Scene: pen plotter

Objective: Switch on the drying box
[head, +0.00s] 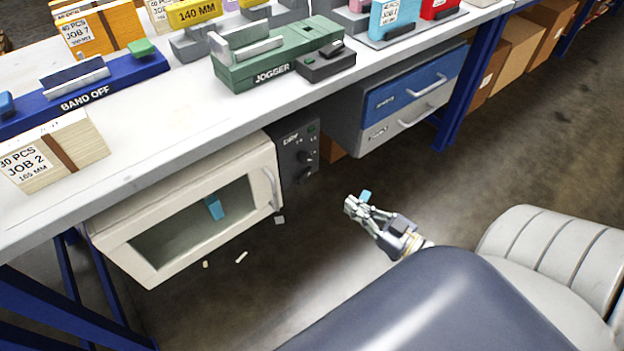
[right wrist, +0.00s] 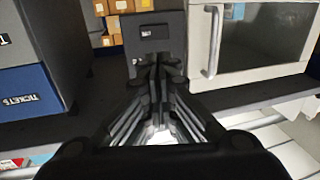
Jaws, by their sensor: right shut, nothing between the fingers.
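The drying box (head: 265,165) is a cream box with a glass door and a bar handle, hung under the bench; the door looks shut. A dark control panel marked DRY (head: 297,175), with small knobs or switches, adjoins its right side. In the right wrist view the drying box (right wrist: 195,50) is at the right and the panel (right wrist: 145,22) is straight beyond the fingers. My right gripper (head: 357,204) is shut and empty, in front of and apart from the panel. Its fingers (right wrist: 158,72) hide part of the panel in the wrist view. My left gripper is not in view.
A drawer unit (head: 385,118) with blue and grey fronts hangs right of the panel. The bench top (head: 165,125) above carries a green jogger (head: 275,68) and a blue band holder (head: 115,87). Small scraps (head: 241,257) lie below the box. Open floor is in front.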

